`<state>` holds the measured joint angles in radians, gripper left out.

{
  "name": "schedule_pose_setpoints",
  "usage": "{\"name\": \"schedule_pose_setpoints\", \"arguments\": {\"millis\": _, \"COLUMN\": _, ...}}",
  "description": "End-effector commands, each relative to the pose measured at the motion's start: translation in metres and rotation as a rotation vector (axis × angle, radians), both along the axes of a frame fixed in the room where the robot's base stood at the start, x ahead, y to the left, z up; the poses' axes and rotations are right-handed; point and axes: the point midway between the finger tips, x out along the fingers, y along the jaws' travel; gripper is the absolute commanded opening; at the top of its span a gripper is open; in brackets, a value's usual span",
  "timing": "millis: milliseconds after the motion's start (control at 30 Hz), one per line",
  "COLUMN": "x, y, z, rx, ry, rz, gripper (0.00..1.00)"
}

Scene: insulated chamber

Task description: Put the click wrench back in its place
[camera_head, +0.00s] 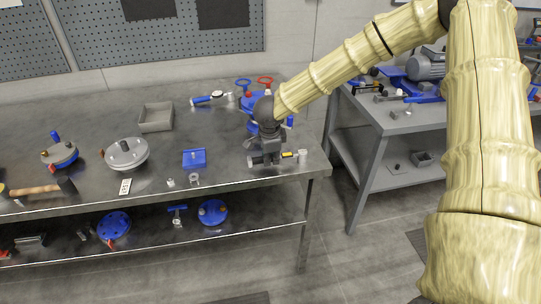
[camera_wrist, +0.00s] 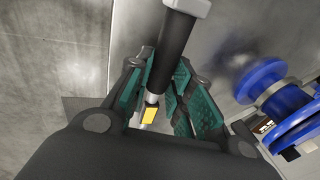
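A tool with a black handle, a yellow band and a bright metal end, apparently the click wrench (camera_head: 288,155), is at the right end of the steel workbench. It runs roughly level, at or just above the bench top; I cannot tell whether it touches it. My gripper (camera_head: 268,159) reaches down over it and hides its middle. In the wrist view, the wrench (camera_wrist: 173,55) runs slantwise between the green pads of my gripper (camera_wrist: 164,75). The pads stand close on both sides of the handle and appear shut on it.
The workbench (camera_head: 225,175) also holds blue valve parts (camera_head: 253,103), a blue-handled gauge tool (camera_head: 212,98), a grey bin (camera_head: 156,117), a blue block (camera_head: 194,158) and a round metal part (camera_head: 126,153). Perforated panels (camera_head: 160,30) stand behind. A second bench (camera_head: 410,115) stands right.

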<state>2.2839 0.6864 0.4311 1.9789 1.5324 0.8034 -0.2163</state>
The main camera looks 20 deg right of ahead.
Motion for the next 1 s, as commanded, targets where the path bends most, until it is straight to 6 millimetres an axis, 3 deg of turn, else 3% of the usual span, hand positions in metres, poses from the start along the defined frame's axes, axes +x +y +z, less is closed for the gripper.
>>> {"name": "schedule_pose_setpoints", "arguments": {"millis": 33, "x": 0.0, "y": 0.0, "z": 0.0, "rx": 0.0, "ry": 0.0, "rz": 0.0, "gripper": 0.29}}
{"name": "schedule_pose_setpoints", "arguments": {"millis": 100, "x": 0.0, "y": 0.0, "z": 0.0, "rx": 0.0, "ry": 0.0, "rz": 0.0, "gripper": 0.42}}
{"name": "schedule_pose_setpoints", "arguments": {"millis": 133, "x": 0.0, "y": 0.0, "z": 0.0, "rx": 0.0, "ry": 0.0, "rz": 0.0, "gripper": 0.43}}
{"name": "schedule_pose_setpoints", "arguments": {"millis": 533, "x": 0.0, "y": 0.0, "z": 0.005, "rx": 0.0, "ry": -0.002, "rz": 0.0, "gripper": 0.43}}
{"name": "schedule_pose_setpoints", "arguments": {"millis": 1000, "x": -0.017, "y": 0.009, "z": 0.067, "rx": 0.0, "ry": -0.002, "rz": 0.0, "gripper": 0.43}}
